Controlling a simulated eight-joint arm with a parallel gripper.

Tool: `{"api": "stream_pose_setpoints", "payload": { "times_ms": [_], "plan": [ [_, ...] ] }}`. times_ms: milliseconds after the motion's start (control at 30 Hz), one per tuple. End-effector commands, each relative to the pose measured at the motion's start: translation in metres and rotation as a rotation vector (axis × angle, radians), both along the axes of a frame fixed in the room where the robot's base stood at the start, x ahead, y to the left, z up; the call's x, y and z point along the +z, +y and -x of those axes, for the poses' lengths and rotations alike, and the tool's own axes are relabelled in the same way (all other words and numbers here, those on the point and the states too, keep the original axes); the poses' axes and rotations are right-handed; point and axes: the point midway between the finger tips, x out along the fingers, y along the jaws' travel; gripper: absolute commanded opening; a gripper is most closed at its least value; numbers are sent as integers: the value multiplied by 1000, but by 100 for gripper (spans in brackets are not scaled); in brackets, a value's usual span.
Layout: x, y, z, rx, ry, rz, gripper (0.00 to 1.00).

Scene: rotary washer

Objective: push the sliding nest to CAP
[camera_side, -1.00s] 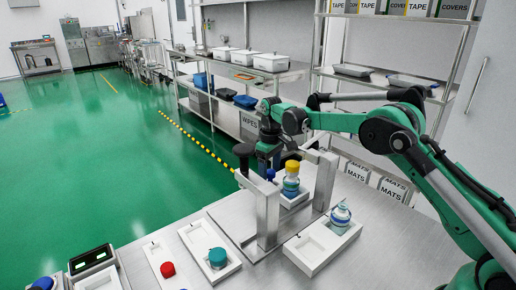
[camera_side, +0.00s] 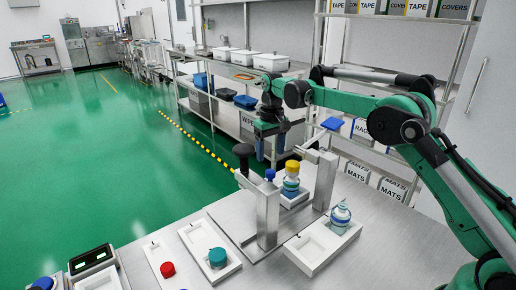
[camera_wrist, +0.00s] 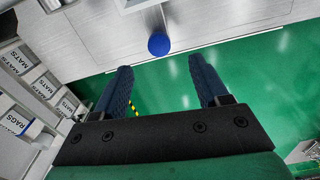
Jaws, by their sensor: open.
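My gripper (camera_side: 271,156) is open and empty, raised behind the metal frame (camera_side: 268,212). In the wrist view its two fingers (camera_wrist: 160,66) are spread apart, with a round blue top (camera_wrist: 158,44) beyond them. A bottle with a yellow cap (camera_side: 291,181) stands upright in a white holder (camera_side: 296,200) between the frame's posts. A clear and blue bottle (camera_side: 340,217) stands in the far right end of a long white tray (camera_side: 309,254). I cannot tell for sure which white holder is the sliding nest. No CAP label is readable.
A blue-topped item (camera_side: 270,175) is beside the left post. White trays hold a red cap (camera_side: 167,269) and a teal cap (camera_side: 217,257). A lit display (camera_side: 91,258) stands front left. Shelving is behind.

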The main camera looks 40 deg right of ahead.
Motion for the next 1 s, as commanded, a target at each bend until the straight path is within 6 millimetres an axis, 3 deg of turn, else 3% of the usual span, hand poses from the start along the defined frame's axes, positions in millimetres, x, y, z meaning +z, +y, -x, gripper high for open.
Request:
{"api": "stream_pose_setpoints", "payload": {
  "times_ms": [200, 400, 567, 1000],
  "plan": [
    [0, -1, 1, -666, 0, 0, 67],
    [0, -2, 1, -1090, 0, 0, 67],
    [-4, -2, 1, -1205, 0, 0, 67],
    [-55, -2, 1, -1208, 0, 0, 67]
  ]
}}
